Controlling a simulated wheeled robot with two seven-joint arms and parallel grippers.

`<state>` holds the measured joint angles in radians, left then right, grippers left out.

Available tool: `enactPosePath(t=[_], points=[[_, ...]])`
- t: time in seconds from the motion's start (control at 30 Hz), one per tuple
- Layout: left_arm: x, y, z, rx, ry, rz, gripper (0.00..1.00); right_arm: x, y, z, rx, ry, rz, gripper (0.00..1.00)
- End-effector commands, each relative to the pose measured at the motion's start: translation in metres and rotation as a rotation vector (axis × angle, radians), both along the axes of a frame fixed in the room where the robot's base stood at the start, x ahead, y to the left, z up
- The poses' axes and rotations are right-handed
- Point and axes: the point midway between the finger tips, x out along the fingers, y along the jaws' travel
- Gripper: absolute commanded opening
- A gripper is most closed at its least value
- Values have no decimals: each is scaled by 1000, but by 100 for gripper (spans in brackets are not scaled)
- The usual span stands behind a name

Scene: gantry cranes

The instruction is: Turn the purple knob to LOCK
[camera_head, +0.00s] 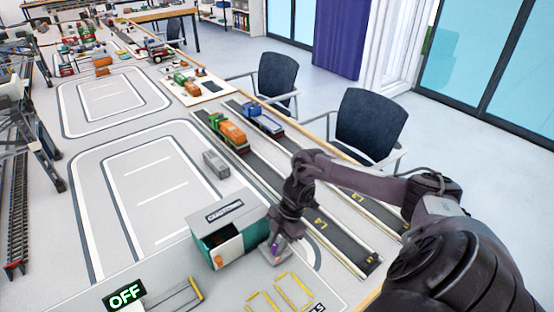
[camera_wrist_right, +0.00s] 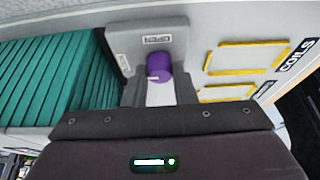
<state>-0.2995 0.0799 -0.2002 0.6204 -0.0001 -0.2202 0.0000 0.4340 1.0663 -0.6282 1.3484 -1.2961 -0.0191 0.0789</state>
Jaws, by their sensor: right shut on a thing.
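The purple knob (camera_wrist_right: 159,66) sits on a grey plate (camera_wrist_right: 148,42) in the right wrist view. The plate has one small label above the knob and another to its left; I cannot read them surely. A pale mark shows on the knob, toward its lower left. My right gripper (camera_head: 277,243) reaches down to the knob beside the teal container and is shut on it, hiding most of it in the head view. The left gripper is out of view.
The teal container (camera_head: 241,245) stands just left of the knob, with orange inside. Yellow frames (camera_head: 281,292) are marked on the table to the right. A green OFF sign (camera_head: 125,294) is at lower left. Toy trucks (camera_head: 228,132) stand on the lanes behind.

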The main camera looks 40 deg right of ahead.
Motion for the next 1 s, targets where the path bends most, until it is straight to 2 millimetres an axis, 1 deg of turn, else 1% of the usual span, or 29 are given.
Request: enactPosePath(t=[0.37,0.4,0.53,0.83,0.93,1.0], points=[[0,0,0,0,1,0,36,0,-2,1,-4,-1,1,1],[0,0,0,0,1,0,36,0,-2,1,-4,-1,1,29],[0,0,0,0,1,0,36,0,-1,0,-3,-1,1,46],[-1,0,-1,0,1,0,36,0,-1,2,-2,-1,1,46],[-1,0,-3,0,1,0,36,1,-5,9,-3,-3,3,46],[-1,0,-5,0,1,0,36,0,-10,19,-4,-4,1,46]])
